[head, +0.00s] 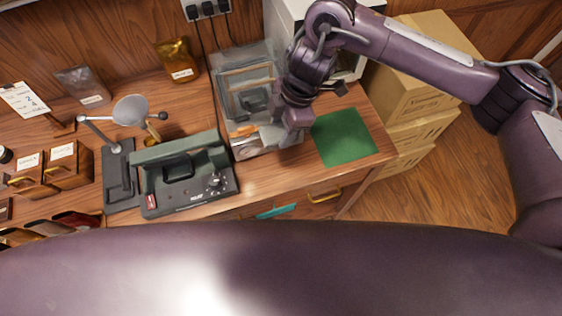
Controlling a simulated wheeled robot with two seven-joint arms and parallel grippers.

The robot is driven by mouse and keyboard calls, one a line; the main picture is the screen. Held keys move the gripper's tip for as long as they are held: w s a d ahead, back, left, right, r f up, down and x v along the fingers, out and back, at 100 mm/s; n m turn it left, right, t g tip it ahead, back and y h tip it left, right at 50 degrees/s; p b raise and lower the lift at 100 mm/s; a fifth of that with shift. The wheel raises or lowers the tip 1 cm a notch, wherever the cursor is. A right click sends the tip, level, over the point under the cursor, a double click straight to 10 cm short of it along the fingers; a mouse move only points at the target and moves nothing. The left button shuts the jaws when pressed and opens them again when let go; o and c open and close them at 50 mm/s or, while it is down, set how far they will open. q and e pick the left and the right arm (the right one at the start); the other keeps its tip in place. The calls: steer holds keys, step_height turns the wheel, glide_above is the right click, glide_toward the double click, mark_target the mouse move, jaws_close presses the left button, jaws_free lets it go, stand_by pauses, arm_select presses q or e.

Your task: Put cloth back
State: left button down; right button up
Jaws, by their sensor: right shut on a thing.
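My right gripper (290,135) points down at the front right of a clear-walled box (247,73) on the wooden table. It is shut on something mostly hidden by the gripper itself. A pale grey patch (272,136) shows just left of the fingers; I cannot tell whether it is cloth. A flat teal strip (275,211), possibly cloth, lies against the drawer front at the table's near edge, apart from the gripper. My left gripper is not in view.
A green mat (343,137) lies bare to the right of the box. A dark green machine (183,172) with knobs stands to its left, near a lamp (131,109). Cardboard boxes (415,95) are stacked right of the table. Wooden boxes (70,164) stand far left.

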steer(key=b, duration=0.3)
glide_above(279, 170)
step_height(279, 170, down, 7)
steer(key=f+b, duration=0.4)
steer(key=f, duration=0.1)
steer(key=d+f+b, duration=0.1)
steer(key=f+b, duration=0.1)
steer(key=b, duration=0.1)
steer(key=shift+w+f, duration=0.25)
steer(key=shift+f, duration=0.1)
step_height(279, 170, down, 5)
steer(key=b, duration=0.5)
steer(key=shift+r, duration=0.1)
steer(key=o, duration=0.9)
